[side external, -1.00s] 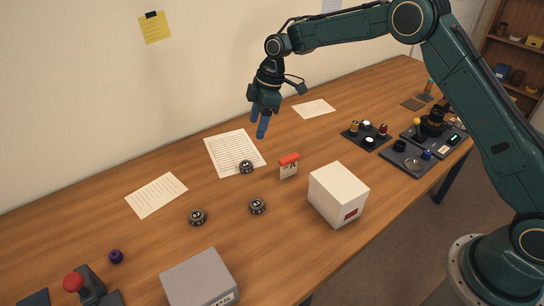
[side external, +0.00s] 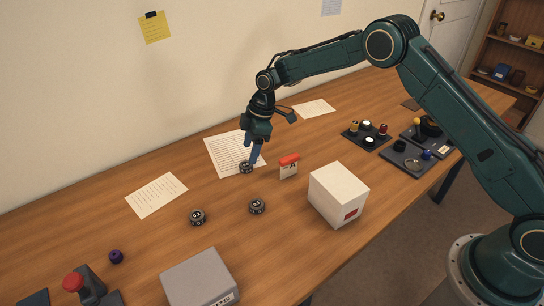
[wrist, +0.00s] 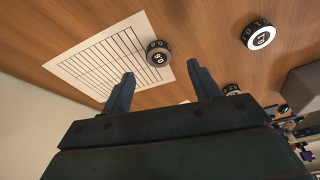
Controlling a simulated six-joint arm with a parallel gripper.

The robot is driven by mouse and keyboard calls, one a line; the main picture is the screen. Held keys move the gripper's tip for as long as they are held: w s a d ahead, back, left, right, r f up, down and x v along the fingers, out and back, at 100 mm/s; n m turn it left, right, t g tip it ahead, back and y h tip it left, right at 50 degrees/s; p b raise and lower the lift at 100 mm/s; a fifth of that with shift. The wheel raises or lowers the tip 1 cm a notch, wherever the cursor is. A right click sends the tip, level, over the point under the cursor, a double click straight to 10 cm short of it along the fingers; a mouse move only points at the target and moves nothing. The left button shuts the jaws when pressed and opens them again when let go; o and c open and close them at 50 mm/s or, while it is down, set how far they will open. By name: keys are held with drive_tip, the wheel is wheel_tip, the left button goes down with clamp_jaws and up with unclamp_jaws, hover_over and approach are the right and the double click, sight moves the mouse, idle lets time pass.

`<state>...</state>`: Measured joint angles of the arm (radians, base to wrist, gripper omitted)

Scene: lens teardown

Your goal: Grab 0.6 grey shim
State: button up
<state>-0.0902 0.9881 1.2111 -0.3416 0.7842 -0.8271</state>
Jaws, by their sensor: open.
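A small dark round shim (side external: 246,167) sits at the right edge of the lined sheet. In the wrist view this shim (wrist: 158,53) carries a marking that reads like 0.6 turned upside down. My gripper (side external: 255,157) hangs just above and beside it, pointing down. In the wrist view my gripper (wrist: 160,72) has its two blue fingers spread apart with nothing between them, and the shim shows just beyond the fingertips. Two similar shims stand on the bare table, one nearer the white box (side external: 257,207) and one further left (side external: 198,217).
The lined sheet (side external: 226,153) lies flat under the shim. A red-topped card holder (side external: 289,168) and a white box (side external: 338,196) stand to the right. A grey box (side external: 200,280) is at the front. Dark trays (side external: 407,158) with parts lie further right.

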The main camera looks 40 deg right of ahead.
sight(246, 164)
drive_tip(key=shift+f, duration=0.2)
drive_tip(key=shift+x, duration=2.5)
drive_tip(key=shift+w, duration=0.1)
drive_tip(key=c, duration=1.1)
